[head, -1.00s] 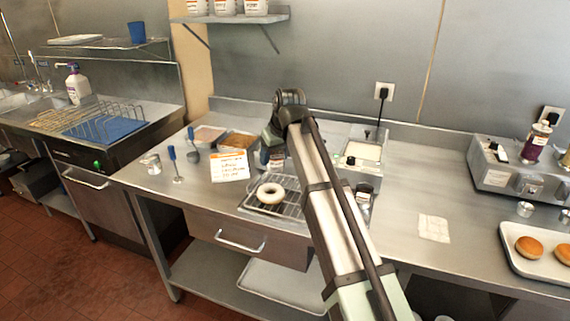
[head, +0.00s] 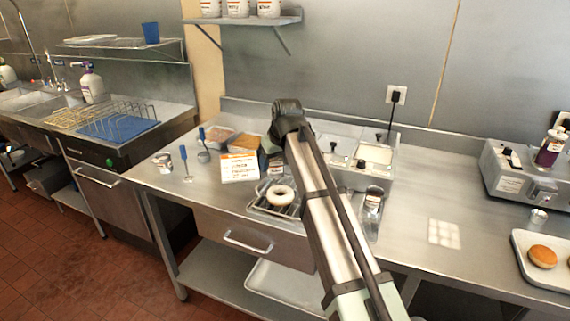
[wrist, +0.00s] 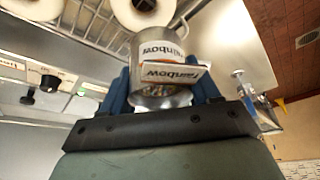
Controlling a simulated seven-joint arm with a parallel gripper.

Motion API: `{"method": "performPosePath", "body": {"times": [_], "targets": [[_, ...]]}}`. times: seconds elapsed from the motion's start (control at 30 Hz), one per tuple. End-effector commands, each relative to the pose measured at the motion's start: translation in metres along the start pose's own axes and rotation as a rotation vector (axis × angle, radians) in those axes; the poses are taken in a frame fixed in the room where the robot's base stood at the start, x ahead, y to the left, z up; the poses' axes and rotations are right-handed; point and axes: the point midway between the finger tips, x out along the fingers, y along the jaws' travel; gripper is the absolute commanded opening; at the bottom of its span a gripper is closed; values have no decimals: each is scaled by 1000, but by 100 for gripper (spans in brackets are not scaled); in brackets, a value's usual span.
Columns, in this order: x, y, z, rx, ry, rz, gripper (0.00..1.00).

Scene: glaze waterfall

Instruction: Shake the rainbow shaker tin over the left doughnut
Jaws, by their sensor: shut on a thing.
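My gripper (wrist: 168,92) is shut on the rainbow shaker tin (wrist: 152,50), a silvery metal tin with white "Rainbow" labels. The tin sits between the blue fingers in the wrist view, with coloured specks at its near end. A white ring doughnut (head: 281,196) lies on a wire rack at the counter's front in the head view. The wrist view shows a pale doughnut (wrist: 143,12) just beyond the tin and another (wrist: 35,8) at the top left. I cannot tell which is the left one. My arm hides much of the gripper and tin in the head view.
A wire rack (wrist: 90,32) lies beneath the doughnuts. A written card (head: 240,168) and blue-handled tools (head: 184,160) stand to the left. A control box (head: 375,158) is behind. A white tray with a bun (head: 543,257) is at right.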

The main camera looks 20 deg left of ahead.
Motion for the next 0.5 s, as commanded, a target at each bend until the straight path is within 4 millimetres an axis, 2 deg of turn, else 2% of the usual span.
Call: {"method": "performPosePath", "body": {"times": [0.03, 0.1, 0.13, 0.17, 0.27, 0.3, 0.4, 0.43, 0.5], "targets": [[1, -1, -4, 1, -1, 1, 27], [-9, 17, 24, 6, 0, 3, 27], [-12, 24, 32, 7, 0, 3, 27], [-12, 23, 29, 3, -1, 1, 27], [2, -2, -8, -5, -1, -2, 27], [2, -2, -7, -1, -1, 0, 27], [-11, 22, 30, 7, 0, 3, 27], [-12, 24, 31, 4, -1, 1, 27], [-4, 9, 6, -3, -1, -2, 27]]}}
